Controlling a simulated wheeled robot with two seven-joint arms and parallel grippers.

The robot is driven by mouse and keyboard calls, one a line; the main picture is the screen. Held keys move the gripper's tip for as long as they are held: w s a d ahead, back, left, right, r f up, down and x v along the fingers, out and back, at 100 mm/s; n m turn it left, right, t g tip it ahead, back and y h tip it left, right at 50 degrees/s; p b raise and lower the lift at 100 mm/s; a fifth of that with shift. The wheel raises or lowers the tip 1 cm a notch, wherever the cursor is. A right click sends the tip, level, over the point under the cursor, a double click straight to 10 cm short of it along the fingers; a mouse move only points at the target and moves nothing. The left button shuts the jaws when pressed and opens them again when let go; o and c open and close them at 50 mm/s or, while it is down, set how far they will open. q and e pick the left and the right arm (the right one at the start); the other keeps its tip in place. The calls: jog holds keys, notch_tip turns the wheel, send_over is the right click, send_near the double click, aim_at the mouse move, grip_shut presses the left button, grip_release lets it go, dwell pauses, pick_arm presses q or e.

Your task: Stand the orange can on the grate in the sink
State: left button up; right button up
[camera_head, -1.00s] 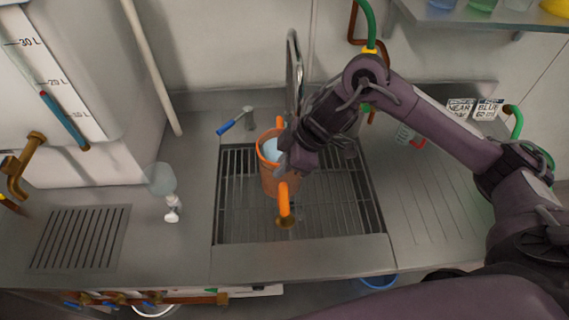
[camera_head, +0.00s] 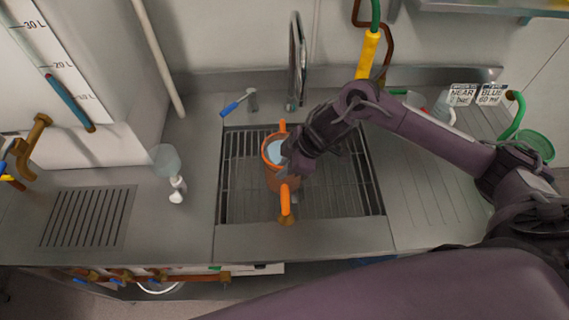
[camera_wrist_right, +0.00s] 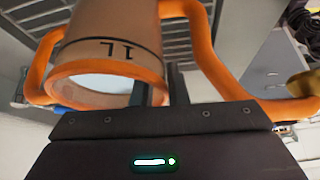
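The orange can (camera_head: 284,180) is a watering can with an orange rim, a handle and a spout, and pale blue water shows inside. It is upright over the slatted grate (camera_head: 335,200) in the sink; I cannot tell whether its base touches the grate. My right gripper (camera_head: 291,160) is at the can's right side by the rim. In the right wrist view the can (camera_wrist_right: 118,32) shows a "1L" mark, and my right gripper's fingers (camera_wrist_right: 158,88) are closed on its wall at the rim. My left gripper is not in view.
A tall faucet (camera_head: 297,60) stands behind the sink, with a blue-handled tap (camera_head: 237,104) to its left. A bottle with a clear bulb (camera_head: 166,160) stands left of the sink. A ribbed drainboard (camera_head: 425,175) lies to the right under my arm. The grate around the can is clear.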

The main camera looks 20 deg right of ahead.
jog(key=shift+o, duration=1.3)
jog(key=shift+r, duration=0.1)
jog(key=b+v, duration=0.2)
jog(key=v, duration=1)
jog(key=shift+s, duration=0.1)
